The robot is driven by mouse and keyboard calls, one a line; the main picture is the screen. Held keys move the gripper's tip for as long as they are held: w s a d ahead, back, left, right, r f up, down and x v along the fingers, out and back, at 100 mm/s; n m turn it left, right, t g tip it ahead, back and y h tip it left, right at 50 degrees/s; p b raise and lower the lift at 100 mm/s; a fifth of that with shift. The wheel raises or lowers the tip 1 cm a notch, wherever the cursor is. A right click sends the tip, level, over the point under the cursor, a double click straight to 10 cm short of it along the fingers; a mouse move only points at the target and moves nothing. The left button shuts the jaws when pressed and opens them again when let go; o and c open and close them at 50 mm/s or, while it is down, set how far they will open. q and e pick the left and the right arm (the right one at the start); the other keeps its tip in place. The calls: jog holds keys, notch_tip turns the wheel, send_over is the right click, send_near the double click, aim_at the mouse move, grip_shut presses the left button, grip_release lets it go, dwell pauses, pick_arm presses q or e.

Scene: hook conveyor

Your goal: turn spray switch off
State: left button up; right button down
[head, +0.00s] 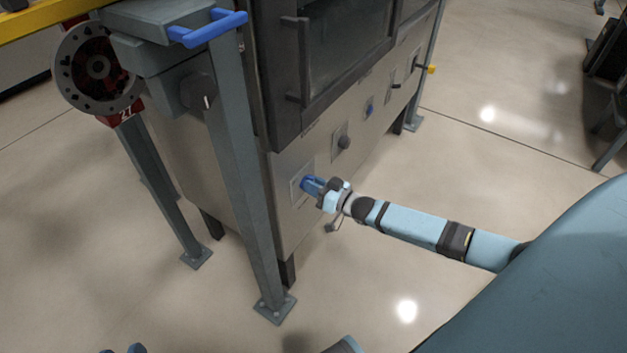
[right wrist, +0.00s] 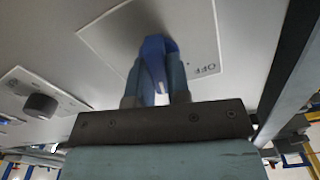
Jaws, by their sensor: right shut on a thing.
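The spray switch is a blue knob on a white square plate low on the cabinet's front panel. In the right wrist view the blue knob (right wrist: 153,62) sits between my two fingers, and a white mark shows on its lower part. The word OFF is printed on the plate (right wrist: 204,45) to the right of the knob. My right gripper (head: 313,185) is shut on this knob, at the nearest plate in the head view. Small blue-grey tips, perhaps of my left gripper (head: 122,349), show at the bottom edge of the head view; their state is unclear.
Further along the panel are a dark knob (head: 343,142), a blue knob (head: 369,107) and a yellow-tipped part (head: 431,69). A grey post (head: 238,170) with a foot stands left of the switch. The floor (head: 450,290) in front is clear.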

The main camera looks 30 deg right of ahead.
pick_arm(q)
jog(key=shift+s+a+f+g+y+p, duration=0.25)
jog(key=shift+s+a+f+g+p, duration=0.2)
jog(key=shift+f, duration=0.3)
jog(key=shift+s+a+f+g+y+p, duration=0.2)
jog(key=shift+a+f+g+y+p, duration=0.15)
jog(key=shift+f+p, duration=0.35)
jog(key=shift+s+a+f+g+y+p, duration=0.2)
jog(key=shift+s+a+f+g+p, duration=0.25)
jog(key=shift+f, duration=0.4)
pick_arm(e)
jog(key=shift+a+f+n, duration=0.1)
jog(key=shift+n, duration=2.8)
jog(key=shift+a+n, duration=0.1)
jog(key=shift+n, duration=2.8)
pick_arm(q)
jog(key=shift+w+r, duration=0.1)
jog(key=shift+r, duration=0.15)
pick_arm(e)
jog(key=c, duration=1.1)
grip_release()
jog(key=shift+s, duration=0.1)
pick_arm(q)
jog(key=shift+a+p, duration=0.2)
jog(key=shift+p, duration=0.8)
pick_arm(e)
jog(key=v, duration=1.3)
jog(key=shift+s+d, duration=0.1)
jog(key=shift+s, duration=0.25)
